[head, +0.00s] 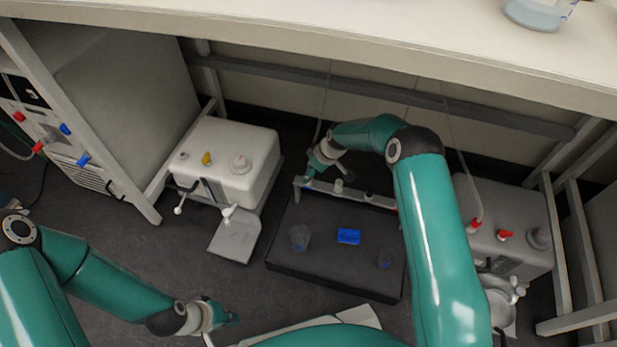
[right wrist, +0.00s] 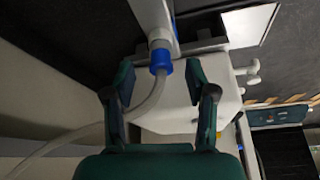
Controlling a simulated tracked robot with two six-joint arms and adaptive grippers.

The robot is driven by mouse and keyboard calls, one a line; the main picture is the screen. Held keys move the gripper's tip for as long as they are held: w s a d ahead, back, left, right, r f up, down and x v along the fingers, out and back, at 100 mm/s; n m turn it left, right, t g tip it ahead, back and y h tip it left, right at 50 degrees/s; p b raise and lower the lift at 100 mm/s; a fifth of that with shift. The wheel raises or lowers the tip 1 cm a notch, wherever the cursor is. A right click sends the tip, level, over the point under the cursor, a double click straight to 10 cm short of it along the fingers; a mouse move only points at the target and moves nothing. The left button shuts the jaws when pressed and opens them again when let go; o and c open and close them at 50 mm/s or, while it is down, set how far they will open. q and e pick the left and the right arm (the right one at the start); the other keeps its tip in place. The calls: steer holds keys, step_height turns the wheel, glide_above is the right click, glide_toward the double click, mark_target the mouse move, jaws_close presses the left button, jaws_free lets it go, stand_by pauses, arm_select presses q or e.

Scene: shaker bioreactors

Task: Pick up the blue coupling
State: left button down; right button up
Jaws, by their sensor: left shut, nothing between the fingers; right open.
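The blue coupling (right wrist: 161,62) shows in the right wrist view as a bright blue ring at the end of a pale hose (right wrist: 150,105). It adjoins a grey rail (right wrist: 152,14). My right gripper (right wrist: 162,80) is open, with one finger on each side of the picture line to the coupling. The coupling appears just beyond the fingertips, and I see no contact. My left gripper (head: 228,319) is shut and empty, low over the floor at lower left.
A dark shaker platform (head: 330,267) carries clear vessels and a blue block (head: 348,236). White pump units stand left (head: 228,165) and right (head: 510,225) of it.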

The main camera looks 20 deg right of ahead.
steer(key=x, duration=0.3)
steer(key=shift+s+b, duration=0.1)
steer(key=shift+b, duration=0.3)
steer(key=shift+r, duration=0.1)
steer(key=c, duration=1.1)
steer(key=shift+o, duration=0.2)
